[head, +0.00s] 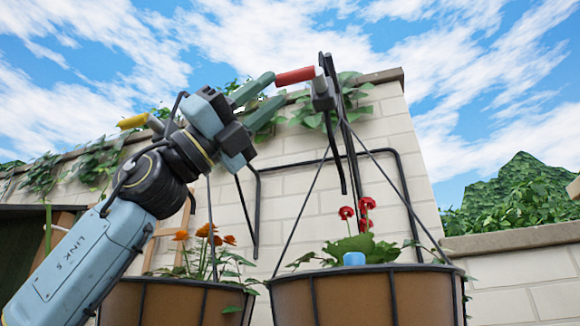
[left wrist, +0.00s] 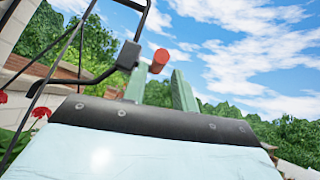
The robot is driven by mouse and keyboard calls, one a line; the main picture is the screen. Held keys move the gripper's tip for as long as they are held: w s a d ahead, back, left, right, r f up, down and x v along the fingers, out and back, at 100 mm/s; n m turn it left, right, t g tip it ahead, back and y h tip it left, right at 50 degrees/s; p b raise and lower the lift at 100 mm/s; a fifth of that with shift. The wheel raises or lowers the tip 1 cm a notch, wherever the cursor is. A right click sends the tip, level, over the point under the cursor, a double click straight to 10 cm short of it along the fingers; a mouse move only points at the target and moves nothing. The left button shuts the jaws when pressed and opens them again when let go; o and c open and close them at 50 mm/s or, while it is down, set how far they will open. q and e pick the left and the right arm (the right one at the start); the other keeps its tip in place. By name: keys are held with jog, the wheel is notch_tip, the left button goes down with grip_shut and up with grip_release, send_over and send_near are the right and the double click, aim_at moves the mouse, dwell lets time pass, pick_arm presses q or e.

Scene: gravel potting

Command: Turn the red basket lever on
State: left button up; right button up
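The red lever (head: 296,76) sticks out to the left from a dark bracket (head: 322,92) above the right hanging basket (head: 365,298), which holds red flowers. My left gripper (head: 278,87) is open, its two green fingers apart and pointing at the free left end of the red lever. In the left wrist view the red lever (left wrist: 160,57) shows end-on, around the gap between the fingertips (left wrist: 159,70). Nothing is held. I cannot tell whether the fingers touch the lever. My right gripper is not in view.
A yellow lever (head: 132,122) shows behind my left arm, above the left basket (head: 172,302) with orange flowers (head: 205,231). Black hanger rods and a wall frame (head: 330,160) stand close to the red lever. A brick wall (head: 400,135) with ivy is behind. Open sky lies above.

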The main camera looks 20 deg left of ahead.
aim_at(281, 83)
pick_arm(q)
jog(key=p+x, duration=0.1)
jog(key=x, duration=0.3)
jog(key=shift+r+p, duration=0.15)
jog(key=shift+p, duration=0.15)
jog(key=shift+d+r, duration=0.2)
jog(key=shift+d, duration=0.05)
jog(key=shift+w+d, duration=0.1)
jog(key=shift+d, duration=0.05)
grip_shut()
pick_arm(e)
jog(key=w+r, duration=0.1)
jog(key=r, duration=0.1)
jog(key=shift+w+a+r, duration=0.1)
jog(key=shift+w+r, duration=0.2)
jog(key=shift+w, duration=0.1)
